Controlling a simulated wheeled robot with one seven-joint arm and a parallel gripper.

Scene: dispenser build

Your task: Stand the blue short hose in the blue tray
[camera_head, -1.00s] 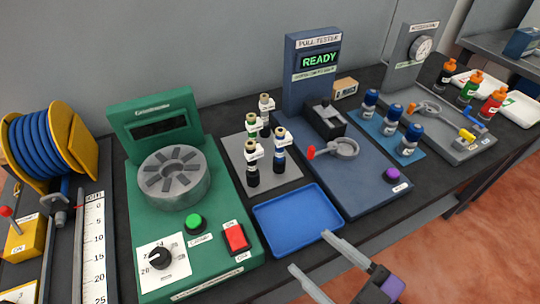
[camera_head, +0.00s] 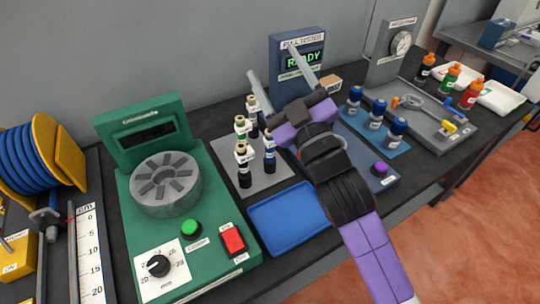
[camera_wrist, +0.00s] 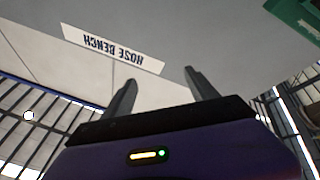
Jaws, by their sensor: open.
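The blue tray (camera_head: 275,228) lies at the front of the bench; it looks empty, and my forearm covers its right edge. Several short hose pieces with white tags stand on a grey mat (camera_head: 262,180) behind it. The one with a blue body (camera_head: 269,158) stands at the right of this group, upright. My gripper (camera_head: 271,60) is open and empty, raised over the bench with its fingers pointing up and away, behind and above the hoses. In the wrist view its fingers (camera_wrist: 160,76) are spread, with nothing between them.
A green machine (camera_head: 200,220) stands left of the tray. The pull tester (camera_head: 283,50) stands behind my gripper, partly hidden by it. Blue-capped bottles (camera_head: 375,112) stand right of my wrist. A hose reel (camera_head: 35,155) is at far left.

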